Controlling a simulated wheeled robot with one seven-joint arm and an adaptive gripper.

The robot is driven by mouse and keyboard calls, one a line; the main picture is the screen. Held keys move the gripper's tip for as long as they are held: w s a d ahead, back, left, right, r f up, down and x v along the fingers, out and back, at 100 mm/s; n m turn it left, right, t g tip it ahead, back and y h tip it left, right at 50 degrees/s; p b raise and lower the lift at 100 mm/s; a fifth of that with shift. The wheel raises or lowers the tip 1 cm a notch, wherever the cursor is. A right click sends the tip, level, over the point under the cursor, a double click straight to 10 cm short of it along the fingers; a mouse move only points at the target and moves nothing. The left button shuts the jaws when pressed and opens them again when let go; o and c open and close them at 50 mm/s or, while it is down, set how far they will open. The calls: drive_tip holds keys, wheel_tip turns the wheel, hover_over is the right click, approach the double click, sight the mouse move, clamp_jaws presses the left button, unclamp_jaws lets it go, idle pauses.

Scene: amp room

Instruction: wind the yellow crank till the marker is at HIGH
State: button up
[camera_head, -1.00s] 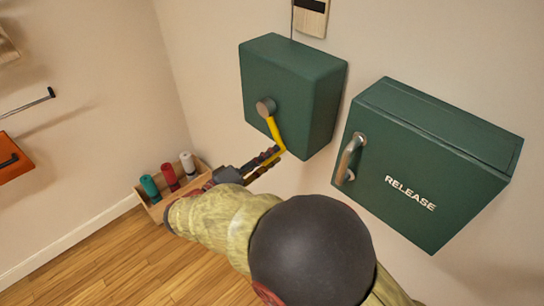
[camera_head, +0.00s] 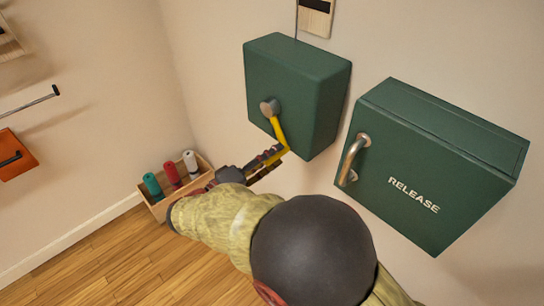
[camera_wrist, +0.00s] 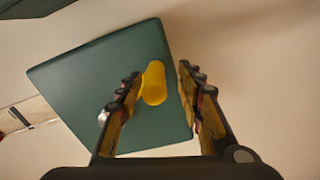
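The yellow crank (camera_head: 279,129) hangs down and to the right from a grey hub (camera_head: 270,107) on the front of a green box (camera_head: 300,75). My gripper (camera_head: 268,160) is at the crank's lower end. In the wrist view, the yellow handle (camera_wrist: 153,83) shows between the two fingertips of my gripper (camera_wrist: 158,82), with a gap on the right side; whether the left finger touches it I cannot tell. The fingers are apart. A pale panel with a dark part (camera_head: 315,15) is cut off at the top; no marker position or HIGH label is readable.
A green RELEASE box (camera_head: 440,165) with a metal handle (camera_head: 352,160) is close on the right of my arm. A wooden tray (camera_head: 158,211) with green, red and white rolls is at the lower left. An orange object (camera_head: 17,157) is on the left wall.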

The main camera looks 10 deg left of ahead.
drive_tip(key=v, duration=1.2)
idle(0.4)
wheel_tip(320, 180, down, 9)
drive_tip(key=s+d+n+g+y, duration=0.2)
drive_tip(key=s+n+g, duration=0.1)
drive_tip(key=n, duration=0.2)
drive_tip(key=s+d+m+g+y+p, duration=0.1)
drive_tip(key=s+d+g+y, duration=0.2)
drive_tip(key=d, duration=0.4)
drive_tip(key=s+d+g+y+p, duration=0.1)
drive_tip(key=s+d+g, duration=0.3)
drive_tip(key=d+g, duration=0.2)
drive_tip(key=s+d+r+m+t+y+p, duration=0.1)
drive_tip(key=d+r+m+y+p, duration=0.1)
drive_tip(key=d+r+m, duration=0.3)
drive_tip(key=s+d+r+m+t+y+p, duration=0.2)
drive_tip(key=d+r+m, duration=0.4)
drive_tip(key=d+r, duration=0.8)
drive_tip(key=shift+d+y+p, duration=0.4)
drive_tip(key=shift+y+p, duration=0.1)
drive_tip(key=shift+p, duration=0.05)
